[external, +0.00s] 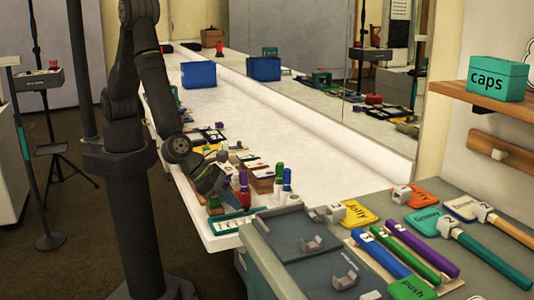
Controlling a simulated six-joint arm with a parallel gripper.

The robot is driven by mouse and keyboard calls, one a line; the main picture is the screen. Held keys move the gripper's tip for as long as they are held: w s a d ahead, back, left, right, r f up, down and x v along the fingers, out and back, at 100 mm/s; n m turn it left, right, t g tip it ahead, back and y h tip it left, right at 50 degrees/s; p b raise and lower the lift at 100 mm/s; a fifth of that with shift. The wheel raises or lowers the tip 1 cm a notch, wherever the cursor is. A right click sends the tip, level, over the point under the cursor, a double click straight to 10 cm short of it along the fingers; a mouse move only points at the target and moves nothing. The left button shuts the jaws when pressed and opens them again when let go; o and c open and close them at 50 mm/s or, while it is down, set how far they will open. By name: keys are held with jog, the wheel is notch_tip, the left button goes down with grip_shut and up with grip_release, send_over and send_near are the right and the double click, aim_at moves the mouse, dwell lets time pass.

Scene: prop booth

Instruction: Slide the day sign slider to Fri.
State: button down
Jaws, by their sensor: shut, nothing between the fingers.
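A small teal and white strip (236,222), which looks like the day sign, lies at the near end of the white counter. Its lettering is too small to read, and I cannot tell where its slider stands. My gripper (215,203) is low over the counter, just behind and left of the strip. It is shut and empty. I cannot tell whether its fingertips touch the sign, as the wrist and nearby items partly hide them.
Markers with purple, red, green and blue parts (287,181) stand close on the right of my gripper. A grey side table (450,200) with paddles and trays is at the right. The white counter (300,145) is clear in its middle, beside a mirror.

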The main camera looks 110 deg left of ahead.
aim_at(218, 200)
jog(key=shift+s, duration=0.1)
jog(key=shift+s+d, duration=0.15)
jog(key=shift+s, duration=0.15)
jog(key=s, duration=0.1)
jog(key=s+d, duration=0.1)
jog(key=s, duration=0.1)
jog(key=shift+r, duration=0.1)
jog(key=v, duration=1)
jog(key=x, duration=0.9)
jog(key=shift+w+a+f, duration=0.1)
jog(key=shift+w+f, duration=0.05)
jog(key=shift+f, duration=0.05)
jog(key=w, duration=0.2)
jog(key=w+a, duration=0.1)
jog(key=shift+w+f, duration=0.2)
jog(key=shift+f, duration=0.05)
jog(key=shift+w+a, duration=0.1)
jog(key=shift+w, duration=0.3)
jog(key=shift+s, duration=0.1)
